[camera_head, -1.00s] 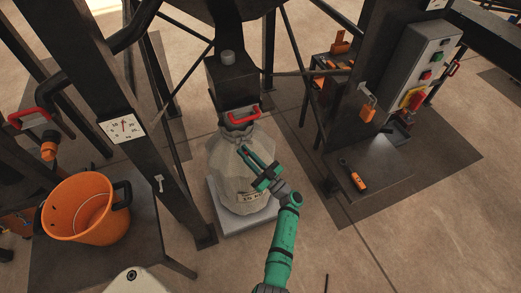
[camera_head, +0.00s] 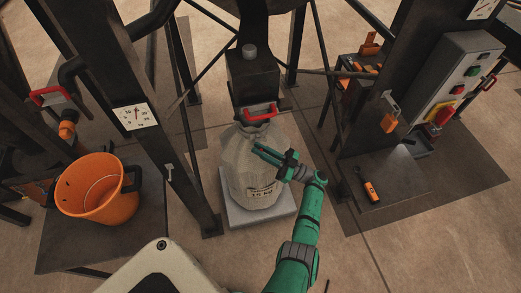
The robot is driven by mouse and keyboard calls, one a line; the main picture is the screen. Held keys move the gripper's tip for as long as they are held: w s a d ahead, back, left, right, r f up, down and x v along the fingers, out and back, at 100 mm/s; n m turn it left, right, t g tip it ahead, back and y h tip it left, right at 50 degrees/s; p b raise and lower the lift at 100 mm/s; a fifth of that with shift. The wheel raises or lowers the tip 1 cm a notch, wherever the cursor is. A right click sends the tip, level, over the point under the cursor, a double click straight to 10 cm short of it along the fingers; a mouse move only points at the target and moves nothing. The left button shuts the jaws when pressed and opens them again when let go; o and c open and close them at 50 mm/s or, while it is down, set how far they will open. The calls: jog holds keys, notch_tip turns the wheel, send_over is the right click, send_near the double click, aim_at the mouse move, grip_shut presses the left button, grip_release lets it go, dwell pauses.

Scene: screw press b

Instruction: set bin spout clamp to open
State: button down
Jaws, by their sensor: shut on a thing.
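The bin spout (camera_head: 254,80) is a dark box-shaped outlet above the sack. Its clamp has a red U-shaped handle (camera_head: 261,111) at the spout's lower front, just over the sack's neck. A pale sack (camera_head: 257,192) with dark print hangs or stands under the spout, on a light plate. My gripper (camera_head: 257,152) is in front of the sack's upper part, below the red handle and apart from it. Its fingers point up and left. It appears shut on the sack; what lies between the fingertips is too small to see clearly.
Dark frame legs and braces stand on both sides of the sack. A control box (camera_head: 457,85) is at right, above a bench with an orange-handled tool (camera_head: 370,190). Open floor lies at front right.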

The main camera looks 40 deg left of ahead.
jog(key=shift+f, duration=0.35)
jog(key=c, duration=1.7)
grip_release()
jog(key=shift+c, duration=0.2)
jog(key=shift+w+r, duration=0.1)
